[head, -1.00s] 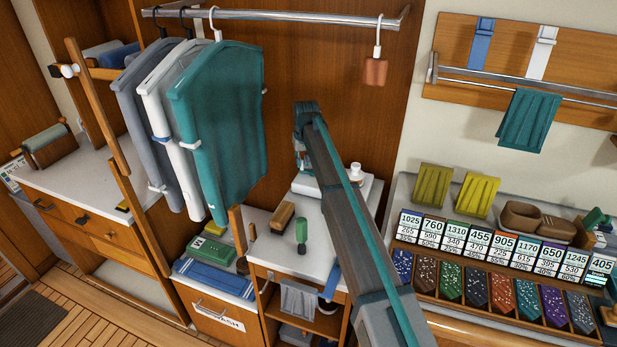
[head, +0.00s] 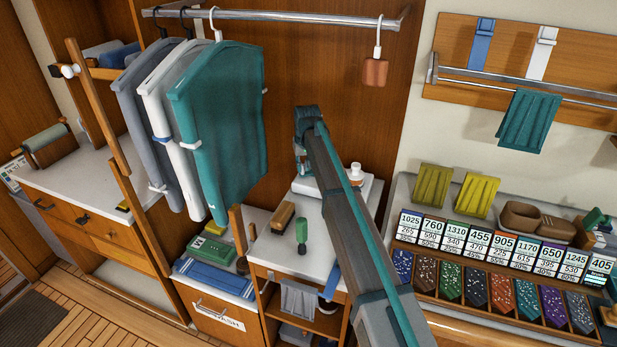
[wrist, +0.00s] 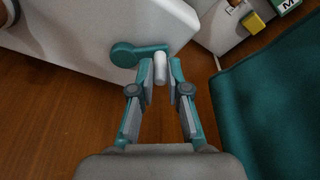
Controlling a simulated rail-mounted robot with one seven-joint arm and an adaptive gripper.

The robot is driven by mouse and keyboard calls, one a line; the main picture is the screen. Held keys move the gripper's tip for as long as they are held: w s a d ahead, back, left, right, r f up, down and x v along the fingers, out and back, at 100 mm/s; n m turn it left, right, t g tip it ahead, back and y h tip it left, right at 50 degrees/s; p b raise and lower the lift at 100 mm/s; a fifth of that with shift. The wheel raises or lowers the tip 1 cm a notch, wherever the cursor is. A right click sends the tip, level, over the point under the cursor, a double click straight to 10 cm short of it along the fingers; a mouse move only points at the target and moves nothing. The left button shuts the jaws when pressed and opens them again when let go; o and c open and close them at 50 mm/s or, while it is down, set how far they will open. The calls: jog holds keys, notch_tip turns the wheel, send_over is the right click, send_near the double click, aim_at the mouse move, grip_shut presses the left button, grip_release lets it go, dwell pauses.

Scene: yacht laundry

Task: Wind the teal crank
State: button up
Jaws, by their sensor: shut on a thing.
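The teal crank (wrist: 130,54) shows in the wrist view at the side of a white box (wrist: 100,25). Its round hub is at the left, and its arm runs right towards a short white handle (wrist: 160,69). My gripper (wrist: 161,75) is shut on the white handle, with one finger on each side of it. In the head view the white box (head: 303,186) stands at the back of the small counter. My arm covers part of it there, and the crank cannot be made out.
A teal garment (head: 215,130) hangs left of my arm and fills the right side of the wrist view (wrist: 270,105). A brown brush (head: 283,218) and a green-handled tool (head: 302,235) stand on the counter (head: 275,255). A tie tray is at the right.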

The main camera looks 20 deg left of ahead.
jog(key=shift+s+d+r, duration=0.1)
jog(key=shift+s+d, duration=0.3)
jog(key=shift+d, duration=0.15)
jog(key=shift+o, duration=0.4)
jog(key=shift+s+d, duration=0.15)
jog(key=shift+d, duration=0.7)
jog(key=shift+c, duration=0.4)
jog(key=o, duration=0.5)
jog(key=shift+o, duration=0.2)
